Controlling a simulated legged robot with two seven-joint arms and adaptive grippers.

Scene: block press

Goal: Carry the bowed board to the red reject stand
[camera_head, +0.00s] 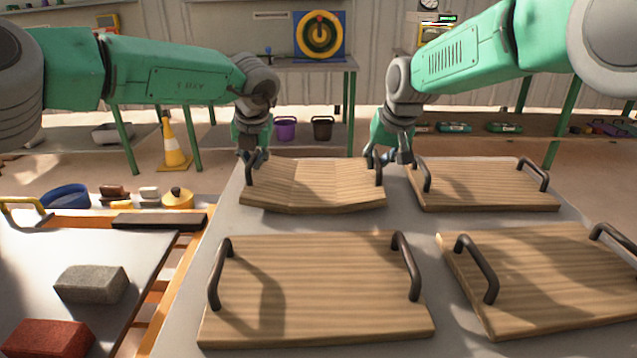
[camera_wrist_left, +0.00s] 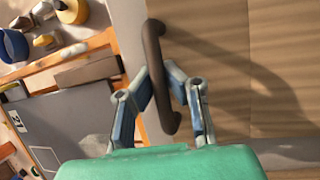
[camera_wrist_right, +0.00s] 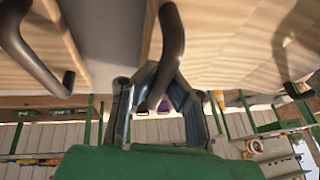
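The bowed board (camera_head: 315,187) is a wooden plank with a sagging middle and a dark handle at each end. It is at the back left of the grey table, and I cannot tell whether it is clear of the surface. My left gripper (camera_head: 252,158) is at its left handle; in the left wrist view the fingers (camera_wrist_left: 158,78) close in on both sides of the handle (camera_wrist_left: 155,45). My right gripper (camera_head: 387,160) is at its right handle; in the right wrist view the fingers (camera_wrist_right: 163,82) flank the handle (camera_wrist_right: 171,35). I do not make out the red reject stand.
Flat boards lie close by: one at back right (camera_head: 485,185), one in front (camera_head: 315,290), one at front right (camera_head: 555,275). A side table at left holds a grey block (camera_head: 92,284) and a red block (camera_head: 48,338). A traffic cone (camera_head: 174,148) stands behind.

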